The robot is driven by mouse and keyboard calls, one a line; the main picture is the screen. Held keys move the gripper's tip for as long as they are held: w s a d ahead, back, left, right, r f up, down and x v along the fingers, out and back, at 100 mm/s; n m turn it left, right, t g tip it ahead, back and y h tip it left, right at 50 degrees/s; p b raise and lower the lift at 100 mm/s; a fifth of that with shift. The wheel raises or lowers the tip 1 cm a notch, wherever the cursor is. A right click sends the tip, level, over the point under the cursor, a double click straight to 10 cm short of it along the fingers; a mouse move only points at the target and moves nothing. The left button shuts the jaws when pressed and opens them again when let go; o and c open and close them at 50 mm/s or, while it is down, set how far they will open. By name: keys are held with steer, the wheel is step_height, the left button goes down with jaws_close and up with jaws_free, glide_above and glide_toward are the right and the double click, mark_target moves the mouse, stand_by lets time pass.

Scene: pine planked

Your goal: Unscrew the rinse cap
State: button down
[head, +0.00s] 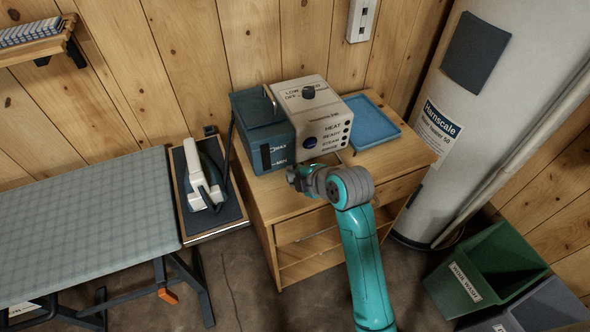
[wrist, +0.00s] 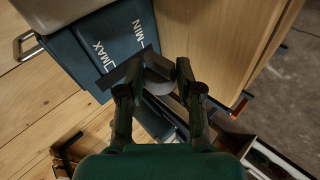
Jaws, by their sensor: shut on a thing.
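The steam station stands on a wooden cabinet in the head view, with a white control housing (head: 325,115) and a dark blue water tank (head: 264,130) on its left. The tank's MAX and MIN marks also show in the wrist view (wrist: 105,50). My gripper (head: 296,178) is at the station's lower front, just below the tank and housing. In the wrist view its two fingers (wrist: 160,76) are closed on a grey rounded piece, which looks like the rinse cap (wrist: 158,82). The cap is hidden behind my gripper in the head view. I cannot tell whether its thread is still engaged.
The wooden cabinet (head: 283,200) has a blue tray (head: 372,125) at right. An iron (head: 203,180) rests on its stand at left, beside the ironing board (head: 85,220). A white water heater (head: 455,100) and green bin (head: 490,268) stand at right.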

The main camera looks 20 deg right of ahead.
steer(key=shift+f, duration=2.35)
steer(key=c, duration=0.7)
jaws_free()
steer(key=shift+s+a+r, duration=0.15)
steer(key=shift+a+r, duration=0.05)
steer(key=shift+r, duration=0.95)
steer(key=shift+s+a+r, duration=0.15)
steer(key=shift+s+r, duration=0.05)
steer(key=shift+r, duration=1)
steer(key=shift+s+a+r, duration=0.15)
steer(key=shift+a+r, duration=0.05)
steer(key=shift+r, duration=0.95)
